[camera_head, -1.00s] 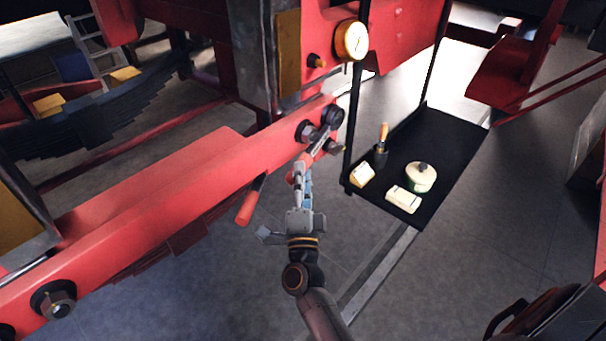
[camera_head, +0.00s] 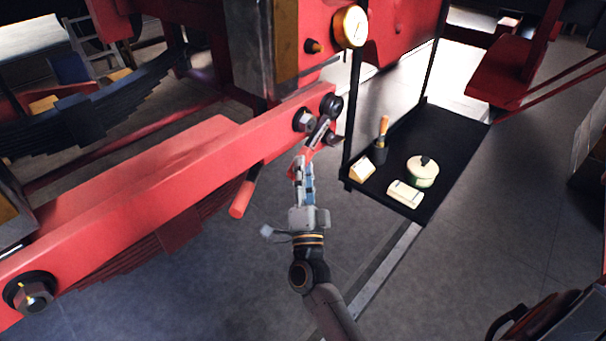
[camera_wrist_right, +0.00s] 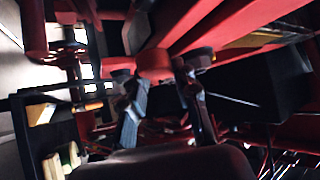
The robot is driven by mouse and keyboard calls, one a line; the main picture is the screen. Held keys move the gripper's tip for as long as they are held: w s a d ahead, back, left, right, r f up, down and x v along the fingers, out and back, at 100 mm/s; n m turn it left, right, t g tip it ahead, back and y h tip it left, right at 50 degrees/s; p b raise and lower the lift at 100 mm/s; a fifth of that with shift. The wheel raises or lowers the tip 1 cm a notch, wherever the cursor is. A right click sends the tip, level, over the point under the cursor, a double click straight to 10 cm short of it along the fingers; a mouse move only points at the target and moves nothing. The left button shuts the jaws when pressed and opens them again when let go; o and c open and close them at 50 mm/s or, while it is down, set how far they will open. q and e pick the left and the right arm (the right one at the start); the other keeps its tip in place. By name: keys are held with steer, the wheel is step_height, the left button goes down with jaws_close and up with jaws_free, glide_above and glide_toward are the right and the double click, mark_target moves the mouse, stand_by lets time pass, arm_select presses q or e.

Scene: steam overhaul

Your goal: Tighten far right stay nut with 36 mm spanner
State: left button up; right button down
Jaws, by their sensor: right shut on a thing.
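A red stay beam (camera_head: 150,205) runs diagonally across the head view. A steel hex nut on a dark washer (camera_head: 304,120) sits near its far right end. A grey spanner (camera_head: 319,130) with a red grip part (camera_head: 296,168) rises from my right gripper (camera_head: 304,165). Its head is just right of the nut, and I cannot tell whether it touches. My right gripper is shut on the spanner. In the right wrist view the gripper fingers (camera_wrist_right: 163,90) stand either side of a red part (camera_wrist_right: 155,63). My left gripper is not in view.
Another nut (camera_head: 34,294) is at the beam's near left end. A red rod (camera_head: 241,199) sticks out below the beam. A black tray (camera_head: 450,140) on the right carries a pot (camera_head: 422,171) and small items. A gauge (camera_head: 350,27) is above.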

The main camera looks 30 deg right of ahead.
steer(key=shift+r, duration=0.15)
steer(key=shift+s+d+p, duration=0.25)
steer(key=shift+s+d, duration=0.1)
steer(key=shift+s, duration=0.5)
steer(key=shift+s+d+p, duration=0.2)
steer(key=shift+s+d, duration=0.15)
steer(key=shift+s, duration=0.45)
steer(key=shift+s+d+p, duration=0.25)
steer(key=shift+s+d, duration=0.1)
steer(key=shift+s, duration=0.5)
